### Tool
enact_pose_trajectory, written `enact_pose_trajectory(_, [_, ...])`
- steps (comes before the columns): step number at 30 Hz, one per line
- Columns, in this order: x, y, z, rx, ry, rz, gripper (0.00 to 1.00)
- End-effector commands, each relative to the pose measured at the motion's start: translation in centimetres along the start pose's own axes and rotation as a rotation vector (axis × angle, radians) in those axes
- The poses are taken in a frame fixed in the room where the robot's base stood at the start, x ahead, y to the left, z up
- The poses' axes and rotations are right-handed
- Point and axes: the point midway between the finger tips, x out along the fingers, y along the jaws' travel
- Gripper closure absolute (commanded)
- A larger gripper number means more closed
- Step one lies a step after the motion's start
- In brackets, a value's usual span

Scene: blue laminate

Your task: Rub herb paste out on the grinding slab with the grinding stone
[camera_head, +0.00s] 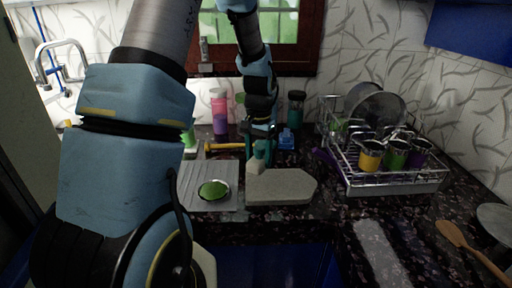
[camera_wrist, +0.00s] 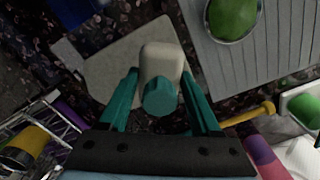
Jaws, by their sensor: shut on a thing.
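The grinding slab (camera_head: 290,190) is a flat grey plate with a pointed right end, lying on the dark counter. It also shows in the wrist view (camera_wrist: 110,75). The grinding stone (camera_wrist: 161,58) is a pale block with a teal knob. My gripper (camera_wrist: 160,72) is shut on the stone, one teal finger on each side. In the head view the stone (camera_head: 255,166) is over the slab's back left part; I cannot tell if it touches. Green herb paste (camera_head: 214,189) fills a small round bowl left of the slab. I see no paste on the visible slab surface.
The bowl stands on a grooved grey board (camera_head: 190,183). A yellow-handled tool (camera_head: 225,146) lies behind. A dish rack (camera_head: 395,183) with mugs and plates stands right. A wooden spoon (camera_head: 470,248) lies front right. Bottles line the back wall, including a pink one (camera_head: 219,112).

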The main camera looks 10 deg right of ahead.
Motion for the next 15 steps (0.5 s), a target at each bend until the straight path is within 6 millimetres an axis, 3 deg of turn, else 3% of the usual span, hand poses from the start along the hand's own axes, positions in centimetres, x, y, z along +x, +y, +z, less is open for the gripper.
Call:
enact_pose_trajectory(5, [1.2, 0.0, 0.0, 0.0, 0.0, 0.0, 0.96])
enact_pose_trajectory(15, [5.6, 0.0, 0.0, 0.0, 0.0, 0.0, 0.96])
